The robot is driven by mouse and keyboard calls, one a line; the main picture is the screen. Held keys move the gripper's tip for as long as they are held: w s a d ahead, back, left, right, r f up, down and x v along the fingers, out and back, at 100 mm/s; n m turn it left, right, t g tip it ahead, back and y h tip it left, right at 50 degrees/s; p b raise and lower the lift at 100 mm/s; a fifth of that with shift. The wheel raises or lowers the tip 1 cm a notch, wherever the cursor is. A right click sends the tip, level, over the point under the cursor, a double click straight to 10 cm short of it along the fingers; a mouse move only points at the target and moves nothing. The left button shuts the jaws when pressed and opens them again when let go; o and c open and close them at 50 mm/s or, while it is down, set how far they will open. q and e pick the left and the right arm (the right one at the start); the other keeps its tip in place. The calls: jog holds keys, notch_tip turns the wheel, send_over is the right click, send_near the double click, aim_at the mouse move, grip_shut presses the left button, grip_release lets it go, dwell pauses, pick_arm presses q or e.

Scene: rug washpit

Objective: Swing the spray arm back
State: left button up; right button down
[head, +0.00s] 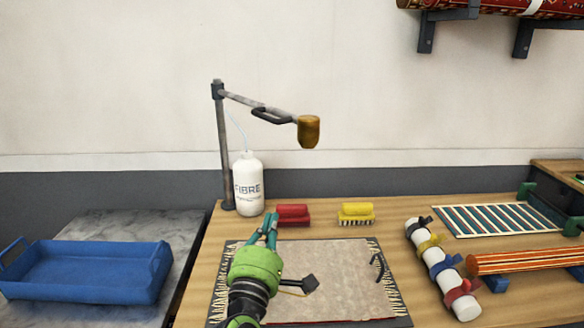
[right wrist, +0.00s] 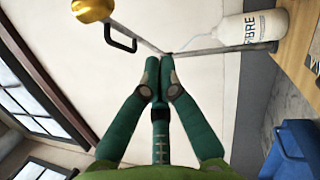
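The spray arm (head: 250,102) is a grey bar reaching right from the top of an upright post (head: 225,150) at the back left of the table. It carries a dark loop handle (head: 270,116) and a brass spray head (head: 309,132) at its end. My right gripper (head: 271,216) is below the arm, over the table near the mat's back left, apart from the handle. Its teal fingers meet at the tips (right wrist: 159,62) with nothing seen between them. The right wrist view also shows the handle (right wrist: 120,39) and brass head (right wrist: 92,10). My left gripper is not in view.
A white FIBRE bottle (head: 248,185) stands beside the post. Red (head: 292,213) and yellow (head: 356,212) brushes lie behind the fringed rug (head: 345,270). A strapped white roll (head: 440,265) and a rack (head: 495,219) are at right, a blue tray (head: 85,290) at left. Air around the spray head is clear.

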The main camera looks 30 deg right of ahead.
jog(key=r, duration=0.2)
jog(key=a+r+n+h, duration=0.1)
jog(key=shift+r+t, duration=0.3)
jog(key=shift+r, duration=0.1)
jog(key=shift+w+d, duration=0.1)
jog(key=s+d+r+p+x, duration=0.1)
jog(key=s+p+x, duration=0.1)
jog(key=p+x, duration=0.5)
jog(key=x, duration=0.6)
jog(key=shift+s+d, duration=0.25)
jog(key=shift+w, duration=0.1)
